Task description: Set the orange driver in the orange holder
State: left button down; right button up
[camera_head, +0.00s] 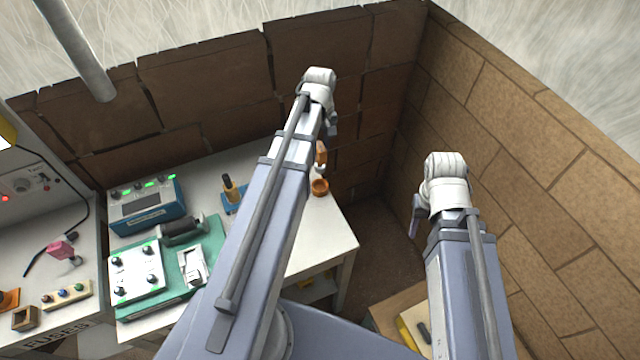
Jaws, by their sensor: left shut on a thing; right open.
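The orange driver (321,152) shows as an orange-brown handle just below the wrist of my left arm, near the far right part of the white table. My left gripper (329,132) is shut on it and is partly hidden by my own arm. The orange holder (320,188) is a small round orange cup on the table, just below the driver in the picture. A pale part shows between the two; whether the driver touches the holder cannot be told. My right gripper (414,226) is open and empty, off the table's right side.
A yellow-and-black driver (229,186) stands in a blue holder (233,204) left of my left arm. A brick wall (520,150) rises on the right. A lower box (385,312) stands below.

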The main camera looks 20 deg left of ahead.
aim_at(320, 169)
pick_arm(q)
jog(key=shift+s+d+r, duration=0.35)
jog(key=shift+s+r, duration=0.3)
jog(key=shift+s, duration=0.15)
jog(key=shift+w+f, duration=0.15)
jog(key=shift+f, duration=0.3)
notch_tip(320, 169, down, 6)
jog(key=b, duration=0.6)
jog(key=shift+r, duration=0.15)
pick_arm(e)
notch_tip(320, 169, down, 5)
jog(key=shift+f, duration=0.1)
jog(key=shift+f, duration=0.1)
pick_arm(q)
notch_tip(320, 169, down, 4)
jog(key=b, duration=0.3)
jog(key=shift+r+b, duration=0.2)
jog(key=shift+b, duration=0.15)
pick_arm(e)
notch_tip(320, 169, down, 4)
jog(key=shift+r, duration=0.25)
pick_arm(q)
jog(key=shift+f, duration=0.2)
jog(key=c, duration=0.6)
grip_release()
pick_arm(e)
jog(key=shift+f, duration=0.15)
pick_arm(q)
jog(key=shift+r, duration=0.2)
